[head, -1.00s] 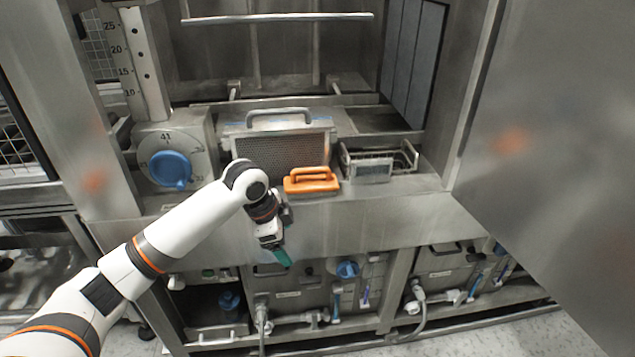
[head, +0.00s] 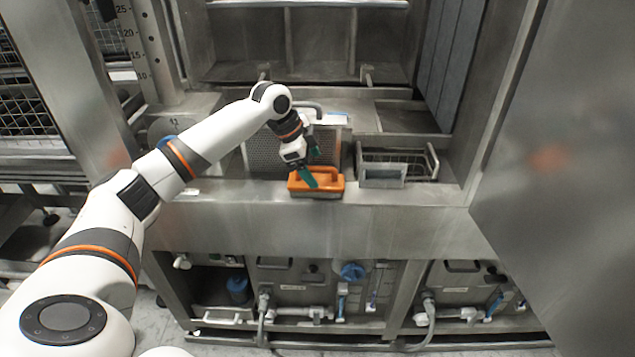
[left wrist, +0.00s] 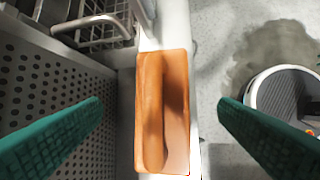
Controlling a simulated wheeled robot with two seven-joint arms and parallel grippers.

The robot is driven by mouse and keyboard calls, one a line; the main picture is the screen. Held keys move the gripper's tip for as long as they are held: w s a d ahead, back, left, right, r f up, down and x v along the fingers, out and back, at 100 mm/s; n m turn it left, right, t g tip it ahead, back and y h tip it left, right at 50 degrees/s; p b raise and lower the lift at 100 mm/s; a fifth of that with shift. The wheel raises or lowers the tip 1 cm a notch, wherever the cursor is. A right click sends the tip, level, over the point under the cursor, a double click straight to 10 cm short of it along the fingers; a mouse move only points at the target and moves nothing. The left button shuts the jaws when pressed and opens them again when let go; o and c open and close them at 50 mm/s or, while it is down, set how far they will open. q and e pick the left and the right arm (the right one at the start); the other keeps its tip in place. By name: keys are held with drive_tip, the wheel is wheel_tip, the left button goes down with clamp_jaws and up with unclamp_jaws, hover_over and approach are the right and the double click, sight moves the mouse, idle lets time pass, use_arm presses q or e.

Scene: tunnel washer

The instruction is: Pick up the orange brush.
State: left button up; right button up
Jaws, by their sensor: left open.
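The orange brush (head: 318,187) sits on the front ledge of the steel washer, its handle on top. It also shows in the left wrist view (left wrist: 176,115), lying lengthwise between my two fingers. My left gripper (head: 312,168) is open, with green fingers, and hangs over the brush, hiding part of it in the head view. In the left wrist view the fingers of my left gripper (left wrist: 158,112) stand wide on either side of the brush, apart from it. My right gripper is not in view.
A perforated metal panel (head: 262,153) with a handle stands just behind the brush. A wire basket (head: 397,166) stands to its right on the ledge. A large steel door (head: 560,200) fills the right side. The ledge's front edge drops to lower cabinets.

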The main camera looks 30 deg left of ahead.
sight(322, 181)
use_arm(q)
drive_tip(key=p+x, duration=0.1)
drive_tip(key=x, duration=0.3)
drive_tip(key=shift+d+f, duration=0.1)
drive_tip(key=shift+f, duration=0.15)
drive_tip(key=shift+d+f, duration=0.1)
drive_tip(key=shift+f, duration=0.1)
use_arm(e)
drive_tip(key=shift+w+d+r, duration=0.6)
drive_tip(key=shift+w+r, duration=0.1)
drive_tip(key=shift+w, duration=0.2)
use_arm(q)
drive_tip(key=shift+c, duration=0.7)
drive_tip(key=c, duration=1.2)
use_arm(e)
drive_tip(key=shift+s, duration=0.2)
